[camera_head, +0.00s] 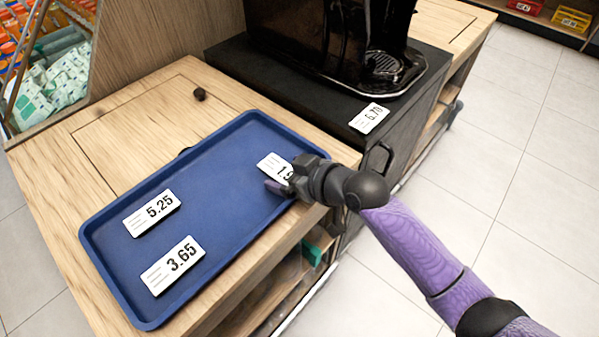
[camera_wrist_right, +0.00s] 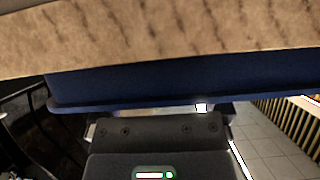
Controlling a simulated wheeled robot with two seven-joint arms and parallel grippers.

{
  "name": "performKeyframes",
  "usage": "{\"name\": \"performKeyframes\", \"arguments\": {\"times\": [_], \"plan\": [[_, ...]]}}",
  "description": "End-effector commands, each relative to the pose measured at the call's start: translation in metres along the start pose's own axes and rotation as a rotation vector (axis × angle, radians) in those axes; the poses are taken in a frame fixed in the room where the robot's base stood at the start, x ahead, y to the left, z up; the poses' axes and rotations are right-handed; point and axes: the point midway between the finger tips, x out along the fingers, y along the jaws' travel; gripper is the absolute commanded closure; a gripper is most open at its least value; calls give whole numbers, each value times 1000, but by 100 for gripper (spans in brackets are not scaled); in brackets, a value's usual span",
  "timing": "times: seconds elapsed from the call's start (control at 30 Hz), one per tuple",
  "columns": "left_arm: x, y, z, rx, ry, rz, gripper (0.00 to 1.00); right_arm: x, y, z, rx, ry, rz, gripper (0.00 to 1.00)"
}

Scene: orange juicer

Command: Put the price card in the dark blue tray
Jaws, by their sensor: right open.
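The dark blue tray (camera_head: 215,180) lies on the wooden counter. Price cards reading 5.25 (camera_head: 152,213) and 3.65 (camera_head: 173,266) lie in its near left part. A third card (camera_head: 272,166), its number starting 1.9, is in the tray's far right part. My right gripper (camera_head: 282,182) is open at the tray's right rim, over that card's right end and partly hiding it. I cannot tell whether they touch. A card reading 6.70 (camera_head: 369,118) lies on the black stand. In the wrist view, the tray edge (camera_wrist_right: 180,88) crosses above the gripper body. My left gripper is out of view.
A glossy black machine (camera_head: 345,45) stands on the black stand (camera_head: 285,75) behind the tray. Shelves with goods are at upper left. Tiled floor (camera_head: 500,150) is open at right.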

Motion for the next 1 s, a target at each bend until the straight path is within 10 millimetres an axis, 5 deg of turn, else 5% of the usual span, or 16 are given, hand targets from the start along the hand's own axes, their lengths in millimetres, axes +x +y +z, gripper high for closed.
{"name": "performKeyframes", "arguments": {"times": [0.5,0.77,0.87,0.97,1.0], "plan": [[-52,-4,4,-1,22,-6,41,-108,0,-3,-2,-1,1,3],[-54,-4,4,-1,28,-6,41,-120,1,1,3,-2,3,3],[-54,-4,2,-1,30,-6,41,-111,19,40,70,-67,83,3],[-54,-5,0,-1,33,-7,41,-109,41,152,213,-260,254,3],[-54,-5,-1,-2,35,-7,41,-117,37,208,268,-364,315,3]]}}
